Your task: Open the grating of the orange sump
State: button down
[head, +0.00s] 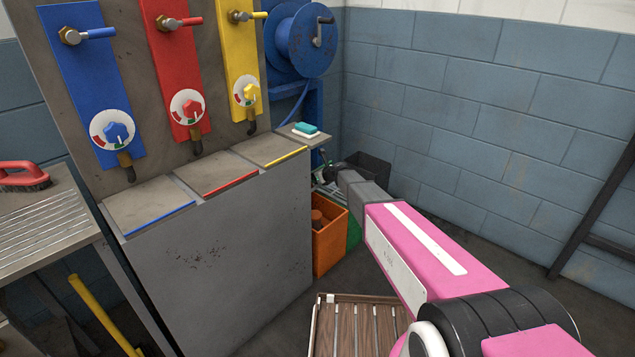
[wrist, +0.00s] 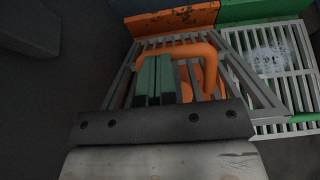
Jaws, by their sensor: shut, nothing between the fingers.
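The orange sump (head: 328,247) stands on the floor right of the grey cabinet; its orange rim (wrist: 172,20) crosses the top of the wrist view. In the head view its top looks open, with a brown cylinder (head: 318,219) inside. In the wrist view, its grey grating (wrist: 253,77) carries an orange looped handle (wrist: 211,66). The grating seems tilted up from the rim, but its exact angle is unclear. My gripper (wrist: 154,62) is shut and empty, its green fingers within the handle's loop outline. I cannot tell whether they touch it. In the head view the fingers are small and unclear.
A green sump (head: 354,231) with a foam-marked grating (wrist: 272,60) adjoins on the right. A grey cabinet (head: 235,255) borders the left, a dark bin (head: 370,170) stands behind, and a slatted wooden piece (head: 357,325) lies in front. A blue block wall (head: 470,120) closes the right.

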jog(key=w+a+r+g+h, duration=0.1)
jog(key=w+a+r, duration=0.3)
jog(key=w+a, duration=0.1)
jog(key=shift+w+a+r, duration=0.15)
jog(key=shift+a+r, duration=0.1)
jog(key=shift+a, duration=0.65)
jog(key=shift+d, duration=0.1)
